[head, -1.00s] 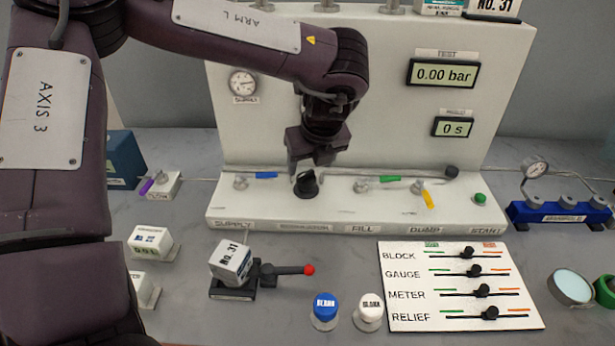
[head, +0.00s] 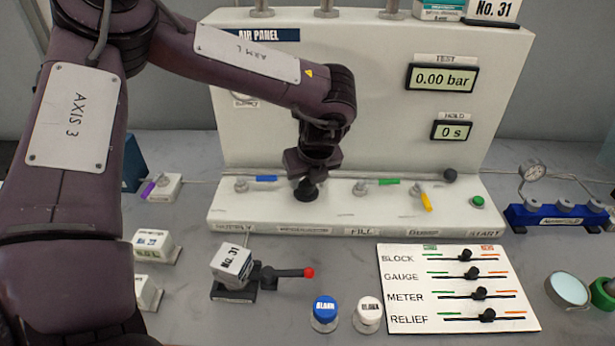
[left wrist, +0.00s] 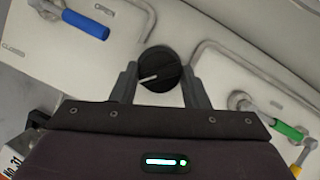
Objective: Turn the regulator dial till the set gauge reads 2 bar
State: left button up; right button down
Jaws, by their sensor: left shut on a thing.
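The black regulator dial (head: 305,192) stands on the ledge of the white air panel (head: 400,120). It also shows in the left wrist view (left wrist: 159,68), with a pale pointer line aimed to the left and slightly down. My left gripper (head: 306,180) is down over the dial, with one finger on each side, shut on it. The supply gauge is mostly hidden behind my left arm; only its lower label edge shows. The set gauge is not clearly in view. My right gripper is not in view.
Along the ledge are a blue-handled valve (head: 242,185), a green-handled valve (head: 362,187), a yellow-handled valve (head: 417,190) and a green start button (head: 477,202). The test display (head: 442,77) reads 0.00 bar. A slider board (head: 455,290) lies in front.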

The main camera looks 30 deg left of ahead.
pick_arm(q)
jog(key=shift+f+m+b, duration=0.15)
jog(key=shift+m+b, duration=0.25)
jog(key=shift+b, duration=0.4)
jog(key=shift+c, duration=0.2)
jog(key=m+t+h+b, duration=0.1)
jog(key=m+b, duration=0.2)
jog(key=shift+s+a+b, duration=0.1)
jog(key=shift+b, duration=0.25)
jog(key=shift+m+h+b, duration=0.4)
jog(key=shift+m+b, duration=0.3)
jog(key=shift+m, duration=0.2)
jog(key=m+h+b, duration=0.1)
jog(key=m, duration=0.1)
jog(key=shift+a+m+t, duration=0.15)
jog(key=shift+m+t, duration=0.25)
jog(key=m, duration=0.1)
jog(key=m+h+b, duration=0.1)
jog(key=m, duration=0.1)
jog(key=shift+a+r, duration=0.1)
jog(key=shift+r, duration=0.1)
jog(key=shift+m+h, duration=0.4)
jog(key=shift+m, duration=0.2)
jog(key=shift+a+m, duration=0.1)
jog(key=shift+m, duration=0.2)
